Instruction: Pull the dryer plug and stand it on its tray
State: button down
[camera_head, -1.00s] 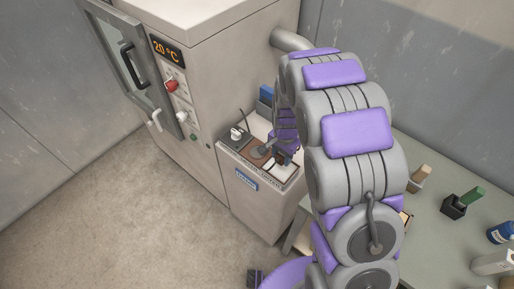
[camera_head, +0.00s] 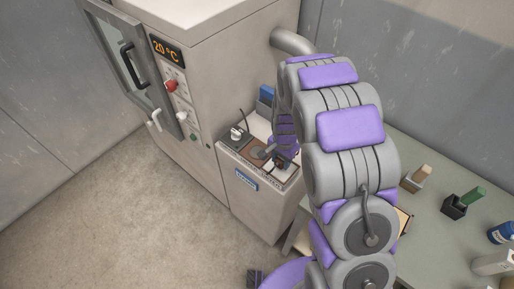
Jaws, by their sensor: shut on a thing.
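My gripper (camera_head: 280,157) is low over the top of the small cabinet (camera_head: 232,187) beside the dryer (camera_head: 180,80). It is shut on a small dark thing (camera_head: 280,164), which I take to be the dryer plug. The fingers and my arm hide most of it, so I cannot tell its tilt or whether it touches the surface below. A pale, dark-edged tray area (camera_head: 291,176) shows just below and to the right of the gripper. A brown panel with a grey round part (camera_head: 257,153) lies just left of it.
A white knob (camera_head: 237,133) and a thin dark cord (camera_head: 243,118) are left of the gripper. A blue block (camera_head: 266,94) stands behind. The dryer door (camera_head: 128,75) is ajar. The right table (camera_head: 425,225) holds a green-topped block (camera_head: 462,203) and bottles.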

jog(key=shift+f, duration=0.3)
jog(key=shift+f, duration=0.7)
jog(key=shift+f, duration=0.1)
jog(key=c, duration=0.5)
grip_release()
jog(key=shift+r+p, duration=2.6)
jog(key=shift+r, duration=9.55)
